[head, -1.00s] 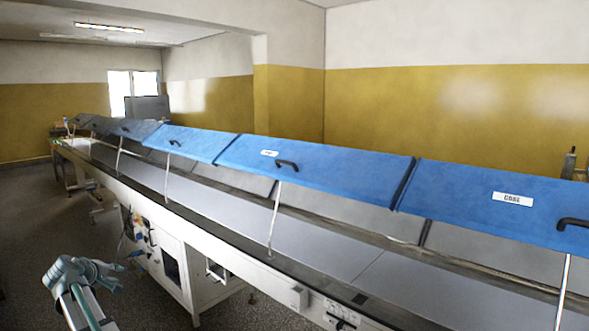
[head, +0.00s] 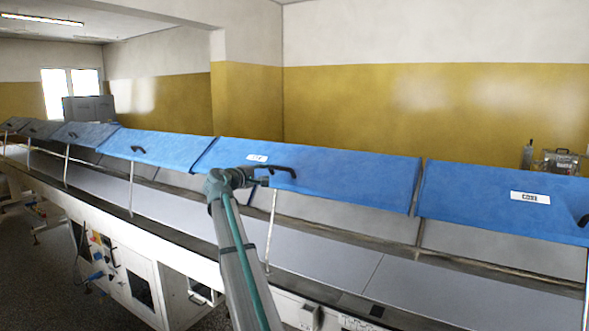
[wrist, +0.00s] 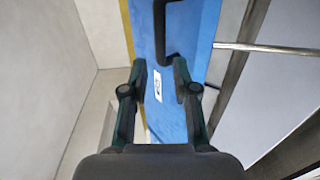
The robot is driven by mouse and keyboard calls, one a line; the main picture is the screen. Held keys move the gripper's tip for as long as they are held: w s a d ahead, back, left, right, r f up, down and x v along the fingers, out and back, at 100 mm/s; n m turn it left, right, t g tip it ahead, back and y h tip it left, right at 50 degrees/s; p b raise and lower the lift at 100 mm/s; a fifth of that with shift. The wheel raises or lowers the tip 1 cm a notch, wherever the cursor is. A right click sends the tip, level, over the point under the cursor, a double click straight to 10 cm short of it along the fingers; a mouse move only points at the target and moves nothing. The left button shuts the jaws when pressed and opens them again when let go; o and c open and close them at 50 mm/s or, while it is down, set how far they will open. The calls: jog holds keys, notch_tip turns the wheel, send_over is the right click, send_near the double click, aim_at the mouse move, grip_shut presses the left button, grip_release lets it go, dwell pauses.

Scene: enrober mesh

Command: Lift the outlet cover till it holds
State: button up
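A blue cover (head: 340,178) with a white label and a black handle (head: 283,170) spans the middle of the line in the head view. Its label is too small to read, so I cannot tell if it is the outlet cover. The cover slants, with its lower edge above the belt. My gripper (head: 262,182) is beside the handle's left end. In the wrist view my gripper (wrist: 160,72) is open, with nothing between its fingers. The handle (wrist: 165,50) lies just beyond the fingertips, and the label (wrist: 157,86) shows between the fingers. Contact with the handle is unclear.
Another blue cover (head: 500,200) with a label is to the right, and more covers (head: 160,147) run off to the left. A thin metal rod (head: 271,228) stands under the middle cover. The belt (head: 325,258) below is bare. A white machine frame (head: 150,270) runs along the front.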

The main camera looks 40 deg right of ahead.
aim_at(278, 169)
jog(key=p+x, duration=0.3)
jog(key=x, duration=0.7)
jog(key=shift+d+p, duration=0.25)
jog(key=shift+p, duration=0.05)
grip_shut()
